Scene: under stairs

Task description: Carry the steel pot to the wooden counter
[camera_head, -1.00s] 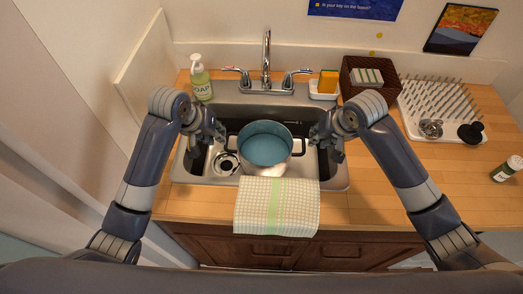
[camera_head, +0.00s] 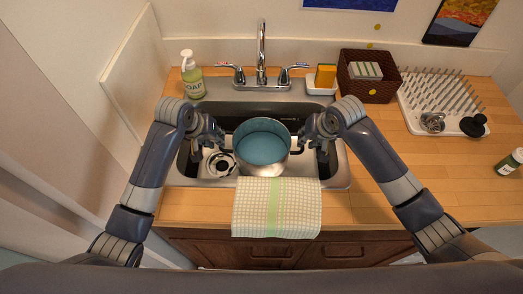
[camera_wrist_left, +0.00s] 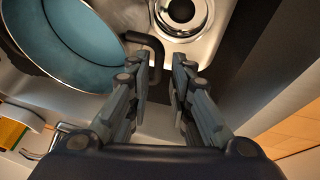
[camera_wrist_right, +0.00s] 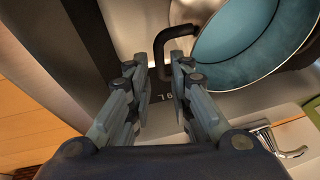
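The steel pot (camera_head: 262,160), blue inside, stands upright in the sink, with a dark handle on each side. My left gripper (camera_head: 220,140) is at the pot's left side. In the left wrist view its fingers are apart, with the left handle (camera_wrist_left: 155,48) just beyond and partly between the tips. My right gripper (camera_head: 307,140) is at the pot's right side. In the right wrist view its fingers are apart, with the right handle (camera_wrist_right: 163,42) at the tips. Neither gripper is closed on a handle. The wooden counter (camera_head: 385,160) surrounds the sink.
The sink (camera_head: 338,172) has a tall faucet (camera_head: 261,50) behind the pot. A checked towel (camera_head: 277,208) hangs over its front edge. A soap bottle (camera_head: 191,78), brown basket (camera_head: 366,80) and dish rack (camera_head: 440,100) stand around it. The counter right of the sink has clear room.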

